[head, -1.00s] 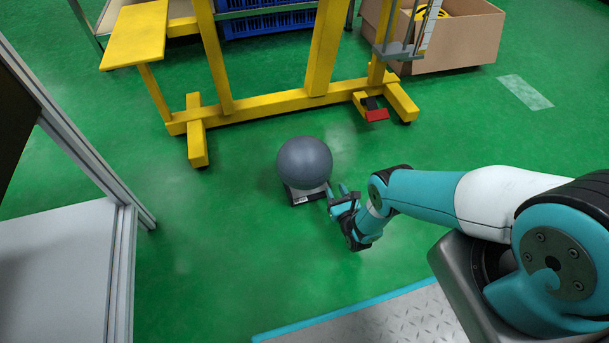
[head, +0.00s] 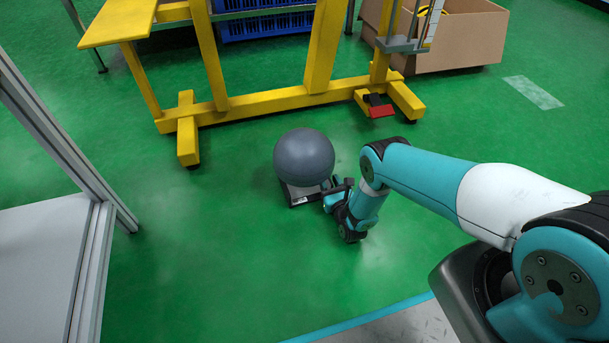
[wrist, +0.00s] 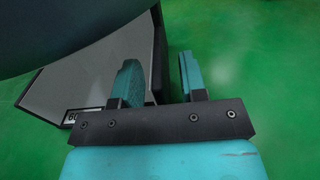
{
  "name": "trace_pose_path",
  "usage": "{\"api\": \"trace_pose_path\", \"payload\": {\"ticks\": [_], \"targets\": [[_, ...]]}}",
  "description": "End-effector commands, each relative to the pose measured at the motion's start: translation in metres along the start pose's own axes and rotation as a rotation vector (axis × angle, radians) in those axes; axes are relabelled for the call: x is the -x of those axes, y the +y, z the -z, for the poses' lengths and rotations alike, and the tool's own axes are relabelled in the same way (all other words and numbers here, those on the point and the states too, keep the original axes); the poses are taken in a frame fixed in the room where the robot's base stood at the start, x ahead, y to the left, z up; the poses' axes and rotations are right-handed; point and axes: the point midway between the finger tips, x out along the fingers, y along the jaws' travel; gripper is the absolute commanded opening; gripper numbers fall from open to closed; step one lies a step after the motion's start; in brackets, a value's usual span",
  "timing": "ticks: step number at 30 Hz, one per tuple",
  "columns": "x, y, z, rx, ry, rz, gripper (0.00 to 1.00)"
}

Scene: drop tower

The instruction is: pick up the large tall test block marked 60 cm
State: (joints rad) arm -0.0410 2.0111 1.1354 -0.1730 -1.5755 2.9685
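The test block (head: 301,196) stands on the green floor in the head view, mostly hidden under a large dark grey ball (head: 304,157) resting over it. In the wrist view the block (wrist: 85,78) shows a grey face with dark edges and a small label (wrist: 76,115), partly hidden, with a 6 readable. The ball (wrist: 75,30) covers the wrist view's upper left. My gripper (head: 340,189) is low at the block's right side. In the wrist view its teal fingers (wrist: 160,75) are apart, with the block's dark edge showing between them; I cannot tell whether they touch it.
A yellow frame (head: 270,103) with a red pedal (head: 382,111) stands behind the block. A cardboard box (head: 458,40) is at the back right. A grey-framed structure (head: 87,270) stands at the left. The green floor around the block is clear.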

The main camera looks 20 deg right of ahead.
Motion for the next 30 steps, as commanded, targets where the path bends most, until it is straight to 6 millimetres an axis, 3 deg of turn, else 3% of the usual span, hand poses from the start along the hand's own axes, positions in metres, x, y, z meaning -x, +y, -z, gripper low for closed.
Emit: {"api": "trace_pose_path", "payload": {"ticks": [5,14,15,20,30], "targets": [[-0.0108,0.0001,0.0028,0.000,-0.001,0.000,0.39],[-0.0124,0.0002,-0.0012,0.000,0.000,0.000,0.39],[-0.0123,0.0002,-0.0011,0.000,0.000,0.000,0.37],[-0.0123,0.0001,-0.0010,0.000,0.000,0.000,0.00],[-0.0122,0.0000,-0.0008,0.000,0.000,0.000,0.00]]}}
